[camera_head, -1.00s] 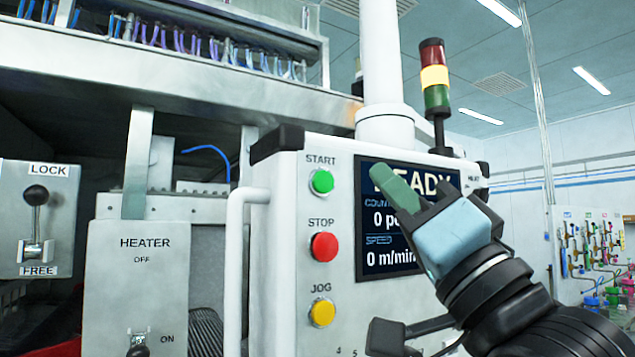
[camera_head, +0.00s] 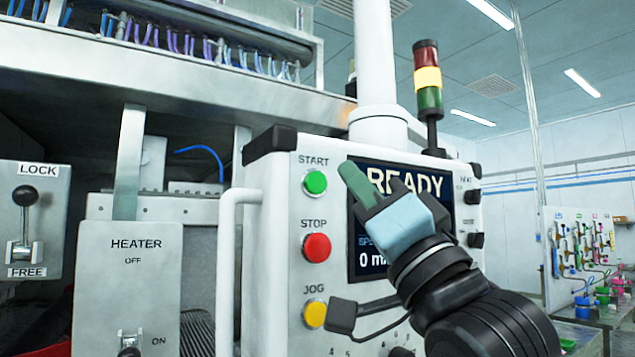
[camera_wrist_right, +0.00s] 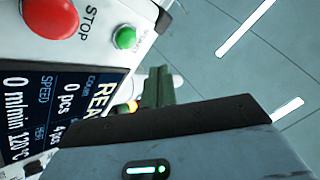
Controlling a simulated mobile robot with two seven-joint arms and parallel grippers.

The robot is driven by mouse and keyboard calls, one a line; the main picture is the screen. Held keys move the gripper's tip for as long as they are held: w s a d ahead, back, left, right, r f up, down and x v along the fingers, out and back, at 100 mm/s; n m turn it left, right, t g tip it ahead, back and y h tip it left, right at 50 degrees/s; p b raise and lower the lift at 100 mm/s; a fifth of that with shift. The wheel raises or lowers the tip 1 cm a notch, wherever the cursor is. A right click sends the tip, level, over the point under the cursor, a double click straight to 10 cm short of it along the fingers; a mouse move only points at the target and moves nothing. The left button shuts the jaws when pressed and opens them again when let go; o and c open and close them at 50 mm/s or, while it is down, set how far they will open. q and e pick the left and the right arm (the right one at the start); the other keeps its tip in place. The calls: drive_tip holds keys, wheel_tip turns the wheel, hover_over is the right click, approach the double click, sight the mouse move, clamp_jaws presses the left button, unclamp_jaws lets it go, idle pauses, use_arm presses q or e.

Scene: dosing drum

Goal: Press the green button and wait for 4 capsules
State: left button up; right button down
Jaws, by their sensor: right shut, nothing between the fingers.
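The green START button (camera_head: 316,182) is at the top of the white control panel (camera_head: 285,265), and it also shows in the right wrist view (camera_wrist_right: 125,38). My right gripper (camera_head: 349,172) is shut and empty. Its green fingertips are just right of the button in the head view and look apart from it. In the wrist view the fingers (camera_wrist_right: 158,85) point up past the panel's edge. The panel screen (camera_head: 365,262) reads READY and is partly covered by the gripper; the wrist view shows 0 pcs. No capsules are visible. My left gripper is not in view.
The red STOP button (camera_head: 316,247) and yellow JOG button (camera_head: 314,314) sit below START. A white handle (camera_head: 228,265) runs along the panel's left side. A signal tower (camera_head: 428,82) stands behind, its yellow section bright. Heater (camera_head: 140,285) and lock (camera_head: 28,215) switch plates are at left.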

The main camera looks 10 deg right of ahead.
sight(316, 172)
drive_tip(key=shift+w+a, duration=0.25)
drive_tip(key=shift+w, duration=0.4)
drive_tip(key=shift+w+a, duration=0.25)
drive_tip(key=shift+w, duration=0.4)
drive_tip(key=shift+w+a, duration=0.25)
drive_tip(key=shift+w, duration=0.4)
drive_tip(key=shift+w, duration=0.2)
idle(0.5)
drive_tip(key=shift+w+a, duration=0.15)
drive_tip(key=shift+w, duration=0.1)
drive_tip(key=shift+w+a, duration=0.15)
drive_tip(key=shift+w, duration=0.25)
idle(0.9)
drive_tip(key=shift+s, duration=0.15)
drive_tip(key=shift+s+d, duration=0.25)
drive_tip(key=shift+s, duration=0.45)
drive_tip(key=shift+s+d, duration=0.3)
drive_tip(key=shift+s, duration=0.45)
drive_tip(key=shift+s+d, duration=0.3)
drive_tip(key=shift+s, duration=0.5)
drive_tip(key=shift+s+d, duration=0.3)
drive_tip(key=shift+s, duration=0.45)
